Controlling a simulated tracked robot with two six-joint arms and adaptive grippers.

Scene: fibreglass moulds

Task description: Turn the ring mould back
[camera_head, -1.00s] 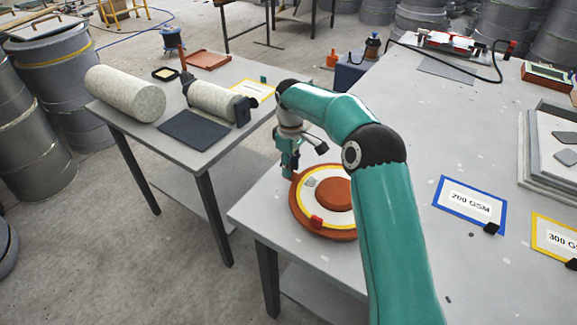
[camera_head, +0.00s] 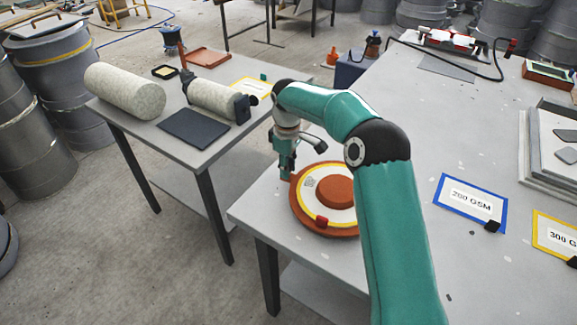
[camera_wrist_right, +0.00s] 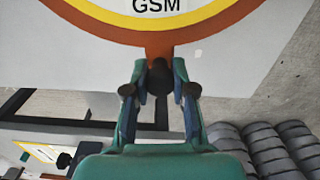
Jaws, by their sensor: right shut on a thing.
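The ring mould (camera_head: 307,222) is an orange-brown round mould lying flat on the right grey table, with a yellow line, a white band and a raised brown centre. My right gripper (camera_head: 284,174) is at the mould's left edge. In the right wrist view, my right gripper (camera_wrist_right: 160,85) is shut on the mould's dark knob (camera_wrist_right: 160,76), at the end of a short brown arm. Part of the mould's right side is hidden behind my arm. My left gripper is not in view.
Cards marked 200 GSM (camera_head: 469,203) and 300 GSM (camera_head: 557,243) lie to the right. The left table (camera_head: 145,133) holds a pale roll (camera_head: 125,91), another roll on a stand (camera_head: 214,98) and a dark mat (camera_head: 194,128). A gap separates the tables.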

